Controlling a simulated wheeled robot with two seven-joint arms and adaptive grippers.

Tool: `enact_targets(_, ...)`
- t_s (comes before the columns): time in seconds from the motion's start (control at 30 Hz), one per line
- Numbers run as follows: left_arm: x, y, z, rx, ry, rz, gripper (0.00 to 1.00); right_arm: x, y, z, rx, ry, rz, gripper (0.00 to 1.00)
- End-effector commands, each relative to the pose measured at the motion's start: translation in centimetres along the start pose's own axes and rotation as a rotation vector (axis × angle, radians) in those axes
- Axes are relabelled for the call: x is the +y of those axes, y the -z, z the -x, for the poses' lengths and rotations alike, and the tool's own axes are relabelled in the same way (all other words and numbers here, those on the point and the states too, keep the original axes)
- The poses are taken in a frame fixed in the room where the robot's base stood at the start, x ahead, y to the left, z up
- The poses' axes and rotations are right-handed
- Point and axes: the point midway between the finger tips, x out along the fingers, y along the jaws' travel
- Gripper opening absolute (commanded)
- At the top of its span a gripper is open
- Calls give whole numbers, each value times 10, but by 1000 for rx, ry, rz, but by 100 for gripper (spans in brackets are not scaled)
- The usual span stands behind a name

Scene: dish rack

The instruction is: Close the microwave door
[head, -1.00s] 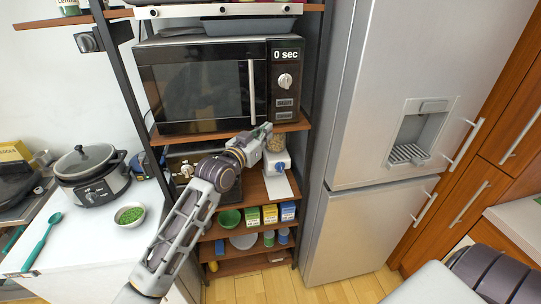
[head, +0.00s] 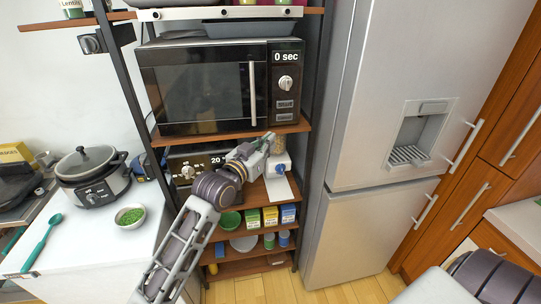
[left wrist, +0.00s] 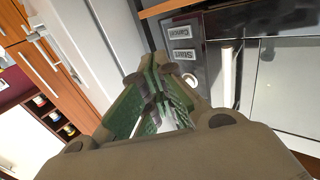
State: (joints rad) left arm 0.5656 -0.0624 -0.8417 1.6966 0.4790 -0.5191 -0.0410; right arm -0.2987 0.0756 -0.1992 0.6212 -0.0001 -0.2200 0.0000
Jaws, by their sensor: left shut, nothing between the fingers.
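The black microwave (head: 212,85) stands on a wooden shelf, and its display reads 0 sec. Its dark-windowed door (head: 200,88) looks flush with the front, with a pale vertical handle (head: 253,92) at its right edge. The handle (left wrist: 228,75) and the Start and Cancel buttons (left wrist: 182,45) also show in the left wrist view. My left gripper (head: 267,140) is just below the lower right of the microwave front. Its green fingertips (left wrist: 155,85) are shut and empty. My right gripper is out of view.
A toaster oven (head: 188,168) and a blender-like appliance (head: 277,168) stand on the shelf below. A tall fridge (head: 385,90) is to the right. A counter (head: 85,245) with a slow cooker (head: 92,178) and a bowl of peas (head: 130,215) is to the left.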

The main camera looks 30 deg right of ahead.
Motion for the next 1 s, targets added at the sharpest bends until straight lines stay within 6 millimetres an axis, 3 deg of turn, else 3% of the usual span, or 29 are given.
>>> enact_targets(0.5,29,-1,36,0,0,1,0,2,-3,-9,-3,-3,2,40)
enact_targets(1.0,34,0,42,0,1,1,0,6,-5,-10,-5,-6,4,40)
